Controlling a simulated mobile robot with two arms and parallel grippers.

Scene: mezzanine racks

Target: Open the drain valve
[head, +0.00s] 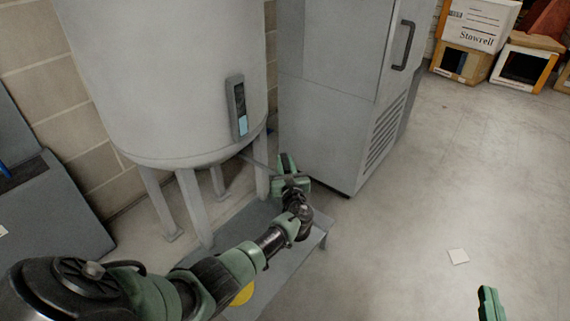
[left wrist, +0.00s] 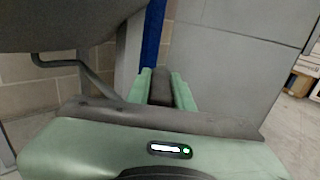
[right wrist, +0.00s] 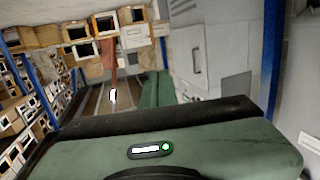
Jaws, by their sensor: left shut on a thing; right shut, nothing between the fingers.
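A big pale grey tank (head: 175,80) stands on legs at the left of the head view. A thin drain pipe (head: 257,162) comes out from under it towards my left gripper (head: 287,163); the pipe also shows in the left wrist view (left wrist: 80,68). In that view the left gripper (left wrist: 161,74) is shut on a dark grey piece, which looks like the valve handle (left wrist: 160,88). The valve body is mostly hidden by the gripper. My right gripper (head: 489,303) is shut and empty, low at the right, away from the tank; its fingers show in its wrist view (right wrist: 155,90).
A grey cabinet (head: 330,110) with a dark handle stands close behind the left gripper. A low grey platform (head: 310,240) lies under the left arm. Boxes (head: 480,25) stand at the far right.

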